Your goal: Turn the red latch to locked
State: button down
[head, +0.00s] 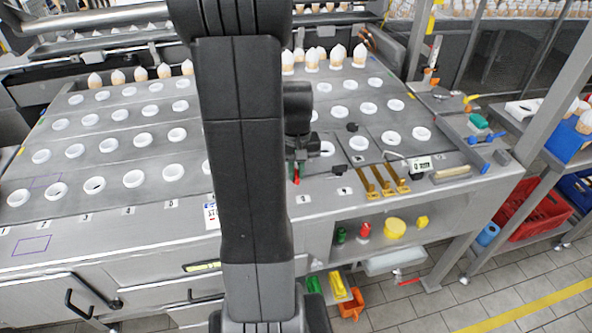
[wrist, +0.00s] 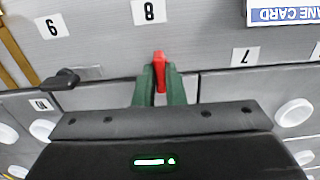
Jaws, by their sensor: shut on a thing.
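The red latch (wrist: 159,62) shows in the wrist view between the tips of my gripper (wrist: 160,85), below the label 8. The green fingers are closed on it, and only its red end sticks out past them. In the head view a small red part of the latch (head: 296,179) shows beside my arm, near the front edge of the grey table. My gripper (head: 295,168) is mostly hidden there behind my dark arm. I cannot tell from these views which way the latch is turned.
The table (head: 330,205) holds rows of white rings (head: 359,143). A black knob (wrist: 63,79) sits left of my gripper in the wrist view.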

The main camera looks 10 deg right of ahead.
aim_at(296, 173)
dwell(0.3)
jog(key=c, duration=1.5)
grip_release()
notch_tip(296, 173, up, 14)
jog(key=shift+f, duration=0.1)
notch_tip(296, 173, down, 14)
jog(key=shift+r, duration=0.1)
jog(key=shift+r, duration=0.1)
